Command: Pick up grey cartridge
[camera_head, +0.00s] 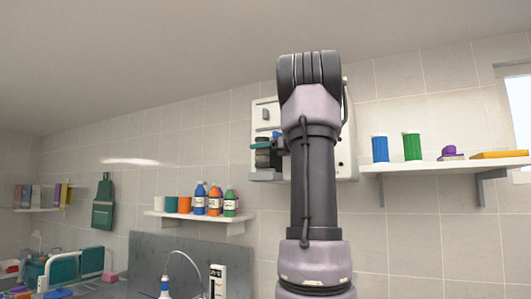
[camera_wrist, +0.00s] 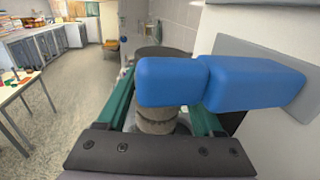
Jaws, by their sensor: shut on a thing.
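The grey cartridge (camera_wrist: 157,122), a ribbed grey-brown cylinder with a dark end, sits between the teal fingers of my gripper (camera_wrist: 163,110) in the wrist view. My gripper is shut on it. A large blue handle-like part (camera_wrist: 220,82) crosses in front and hides part of the cartridge and the right finger. In the head view the cartridge (camera_head: 263,159) is a small dark cylinder at the left side of the white wall machine (camera_head: 346,150), just above a grey ledge (camera_head: 265,177). I cannot tell whether it touches the ledge. My arm hides much of the machine.
A left shelf (camera_head: 195,218) holds several bottles and cups. A right shelf (camera_head: 440,166) holds blue and green containers and a yellow item. Below are a counter with a tap and a green bin (camera_head: 92,262). Open floor (camera_wrist: 65,100) shows at left in the wrist view.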

